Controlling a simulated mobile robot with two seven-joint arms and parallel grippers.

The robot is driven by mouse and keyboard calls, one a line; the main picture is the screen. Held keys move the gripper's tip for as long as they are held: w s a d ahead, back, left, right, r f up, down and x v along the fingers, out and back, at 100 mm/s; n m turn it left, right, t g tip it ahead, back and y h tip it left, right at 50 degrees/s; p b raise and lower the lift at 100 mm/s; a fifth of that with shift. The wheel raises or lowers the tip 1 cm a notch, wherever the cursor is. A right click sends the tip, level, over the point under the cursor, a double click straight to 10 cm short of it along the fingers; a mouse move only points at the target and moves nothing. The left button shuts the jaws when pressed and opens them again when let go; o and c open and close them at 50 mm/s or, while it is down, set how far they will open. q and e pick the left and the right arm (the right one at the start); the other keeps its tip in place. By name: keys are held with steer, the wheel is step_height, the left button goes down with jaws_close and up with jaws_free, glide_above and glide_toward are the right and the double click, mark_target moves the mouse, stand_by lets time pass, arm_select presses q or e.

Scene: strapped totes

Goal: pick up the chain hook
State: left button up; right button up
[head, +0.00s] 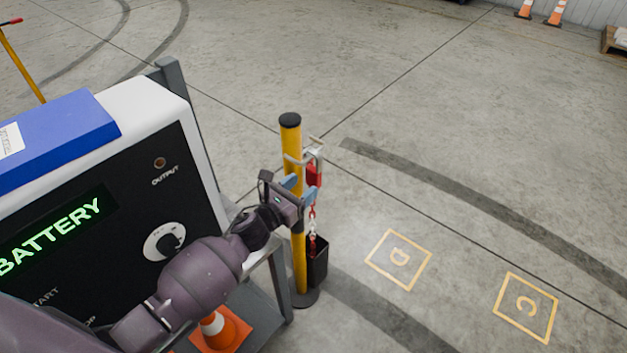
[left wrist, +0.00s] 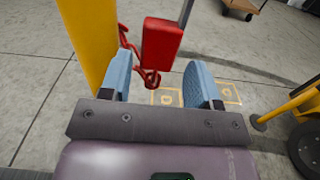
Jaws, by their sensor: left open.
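The chain hook shows as a red block (head: 314,175) near the top of a yellow post (head: 291,150), with a light metal piece at its top. A red and white chain (head: 312,218) hangs below it beside the post. My left gripper (head: 300,190) is at the post, close to the red block. In the left wrist view the open blue fingers (left wrist: 160,82) point toward the red block (left wrist: 161,42), which lies ahead of the gap between them. A red link (left wrist: 149,77) shows below the block. No contact is visible. My right gripper is out of view.
The yellow post also stands close on the left in the wrist view (left wrist: 88,35). A black box (head: 318,262) is low on the post. A battery cabinet (head: 150,170) stands left, with an orange cone (head: 222,330) below. Marked floor squares (head: 398,260) lie right, on open floor.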

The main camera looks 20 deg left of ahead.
mark_target(310, 181)
arm_select(q)
steer(key=x, duration=0.2)
steer(key=f+x, duration=0.1)
steer(key=x, duration=0.1)
steer(key=shift+a+b, duration=0.1)
steer(key=shift+b, duration=0.25)
steer(key=shift+w+r, duration=0.15)
steer(key=shift+w, duration=0.35)
steer(key=shift+c, duration=0.4)
